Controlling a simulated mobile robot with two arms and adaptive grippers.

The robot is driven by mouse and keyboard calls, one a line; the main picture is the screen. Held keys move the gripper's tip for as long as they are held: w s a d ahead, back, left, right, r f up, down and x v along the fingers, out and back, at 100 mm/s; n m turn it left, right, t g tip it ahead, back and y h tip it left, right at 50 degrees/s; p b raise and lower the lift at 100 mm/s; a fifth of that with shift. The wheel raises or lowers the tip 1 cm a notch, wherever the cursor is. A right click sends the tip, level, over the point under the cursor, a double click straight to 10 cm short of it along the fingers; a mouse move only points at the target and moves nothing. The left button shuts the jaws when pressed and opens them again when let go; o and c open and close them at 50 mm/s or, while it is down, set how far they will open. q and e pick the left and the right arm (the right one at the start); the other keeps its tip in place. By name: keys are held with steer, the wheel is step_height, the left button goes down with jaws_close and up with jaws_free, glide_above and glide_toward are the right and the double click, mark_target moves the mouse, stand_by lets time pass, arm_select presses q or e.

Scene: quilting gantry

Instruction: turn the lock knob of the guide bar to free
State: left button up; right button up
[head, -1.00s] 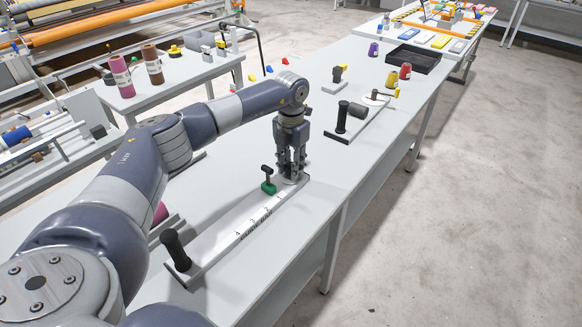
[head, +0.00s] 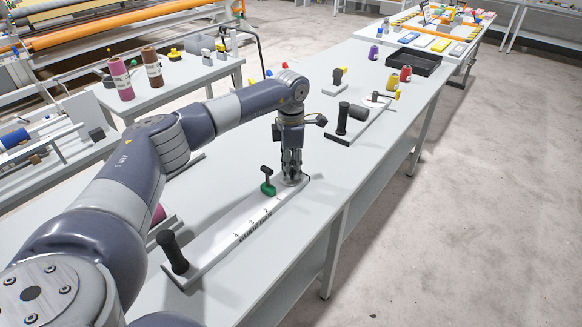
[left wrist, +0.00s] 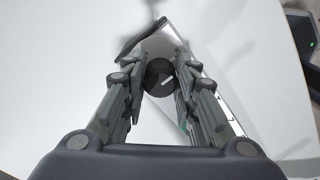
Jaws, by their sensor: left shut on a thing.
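The guide bar (head: 222,251) is a long pale bar with printed numbers and lettering, lying on the grey table. A black upright handle (head: 173,252) stands at its near end, and a green slider (head: 268,188) with a black T-shaped top sits farther along its edge. My left gripper (head: 291,176) points down at the far end of the bar, its fingers closed around the lock knob. In the left wrist view the dark round knob (left wrist: 159,77), with a white mark on it, sits between the fingertips on a grey round base. The fingers mostly hide the knob in the head view. My right gripper is out of view.
Beyond the bar stand a fixture with a black handle (head: 343,117), a small dark-topped device (head: 336,80), coloured spools (head: 405,74) and a black tray (head: 414,61). A side table (head: 190,70) holds pink and brown cones. The table's right strip is clear.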

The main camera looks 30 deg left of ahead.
arm_select(q)
steer(key=shift+m, duration=0.4)
steer(key=o, duration=1)
steer(key=shift+o, duration=0.2)
step_height(320, 180, up, 12)
stand_by(0.5)
